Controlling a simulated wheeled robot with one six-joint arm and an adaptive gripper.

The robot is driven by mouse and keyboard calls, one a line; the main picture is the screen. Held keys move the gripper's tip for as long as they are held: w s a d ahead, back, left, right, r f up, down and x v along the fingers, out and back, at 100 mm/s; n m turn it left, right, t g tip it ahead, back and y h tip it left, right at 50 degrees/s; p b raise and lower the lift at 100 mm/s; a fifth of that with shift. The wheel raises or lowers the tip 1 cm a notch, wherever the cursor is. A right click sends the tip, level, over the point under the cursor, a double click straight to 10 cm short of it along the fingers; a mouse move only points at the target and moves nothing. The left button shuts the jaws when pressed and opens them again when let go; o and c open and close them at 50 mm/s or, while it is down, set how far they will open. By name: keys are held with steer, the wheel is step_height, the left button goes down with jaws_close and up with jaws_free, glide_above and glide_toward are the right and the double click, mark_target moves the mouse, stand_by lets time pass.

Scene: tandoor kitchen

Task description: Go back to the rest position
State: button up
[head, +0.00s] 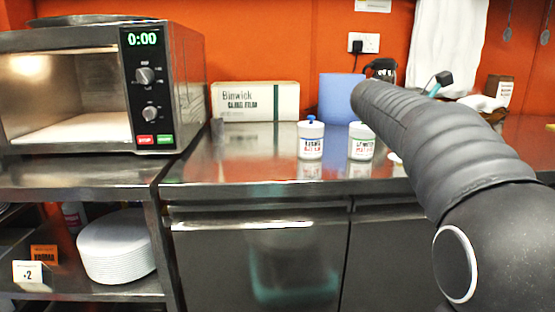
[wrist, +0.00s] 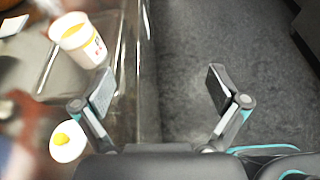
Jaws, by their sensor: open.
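My gripper (wrist: 160,90) is open in the wrist view, with nothing between its fingers. It hangs over the counter's front edge, with grey floor below. In the head view my black arm reaches up from the lower right across the counter, and the gripper itself cannot be made out clearly. A white tub with yellow contents (wrist: 77,38) stands on the counter to the left of the fingers in the wrist view. A small white dish with something yellow (wrist: 67,141) is close to the left finger.
A microwave (head: 150,90) reading 0:00 stands open at left. The steel counter (head: 240,160) holds a Binwick box (head: 255,102), two white tubs (head: 311,139) (head: 361,142) and a blue container (head: 338,98). White plates (head: 116,246) are stacked on the lower shelf.

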steer(key=s+a+f+m+t+y, duration=0.2)
steer(key=s+a+f+m+y, duration=0.4)
steer(key=s+a+f, duration=0.5)
steer(key=s+a+f+m+t+y, duration=0.2)
steer(key=s+a+f+m+y, duration=0.5)
steer(key=s+a+f+m, duration=0.3)
steer(key=s+f+m, duration=0.1)
steer(key=s+f, duration=0.3)
steer(key=f, duration=0.1)
steer(key=shift+s+a+t+y, duration=0.3)
steer(key=shift+a+t, duration=0.1)
steer(key=shift+f, duration=0.1)
